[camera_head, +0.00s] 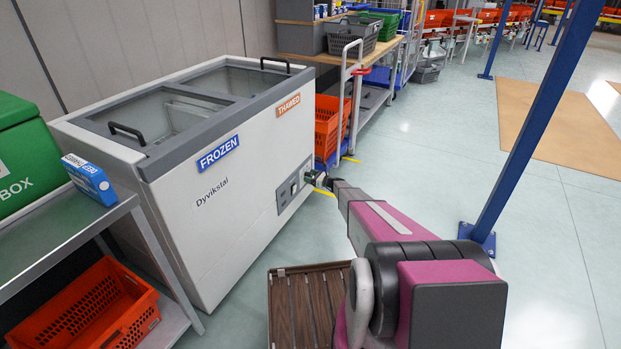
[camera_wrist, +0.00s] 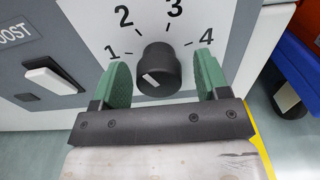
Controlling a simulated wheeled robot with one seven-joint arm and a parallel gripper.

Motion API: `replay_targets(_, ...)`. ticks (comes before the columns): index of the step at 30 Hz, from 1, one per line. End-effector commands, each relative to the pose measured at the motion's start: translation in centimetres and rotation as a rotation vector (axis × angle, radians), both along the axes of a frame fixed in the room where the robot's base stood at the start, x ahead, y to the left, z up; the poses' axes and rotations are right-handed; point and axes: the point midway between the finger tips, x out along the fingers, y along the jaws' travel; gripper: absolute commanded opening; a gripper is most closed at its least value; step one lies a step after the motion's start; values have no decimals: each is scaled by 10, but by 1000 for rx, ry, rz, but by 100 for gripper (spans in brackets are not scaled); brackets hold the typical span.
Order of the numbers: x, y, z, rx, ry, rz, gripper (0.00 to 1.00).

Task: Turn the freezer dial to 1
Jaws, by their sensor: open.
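The white chest freezer (camera_head: 230,185) stands at the left of the head view, with its control panel (camera_head: 292,188) low on the right part of its front. In the wrist view, the black dial (camera_wrist: 158,70) sits on the grey panel under the printed numbers 1 to 4. Its pale pointer mark (camera_wrist: 151,79) is on the lower left of its face. My gripper (camera_wrist: 160,78) is open, with one green finger left of the dial and one right of it, each with a gap. In the head view my gripper (camera_head: 320,180) is at the panel, small and partly unclear.
A white rocker switch (camera_wrist: 52,78) labelled BOOST is left of the dial. Orange crates (camera_head: 330,125) and a trolley stand beyond the freezer. A blue post (camera_head: 525,130) rises right of my arm. A metal table (camera_head: 70,235) is at the left.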

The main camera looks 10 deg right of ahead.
Motion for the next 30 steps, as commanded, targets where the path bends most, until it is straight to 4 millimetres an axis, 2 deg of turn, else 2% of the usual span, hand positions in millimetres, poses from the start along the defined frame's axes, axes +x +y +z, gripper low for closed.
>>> replay_targets(4,0,0,0,0,0,0,68)
replay_targets(8,0,0,0,0,0,0,26)
replay_targets(9,0,0,0,0,0,0,20)
replay_targets(20,-1,0,0,-26,-36,1,20)
replay_targets(30,0,0,0,-161,-221,1,20)
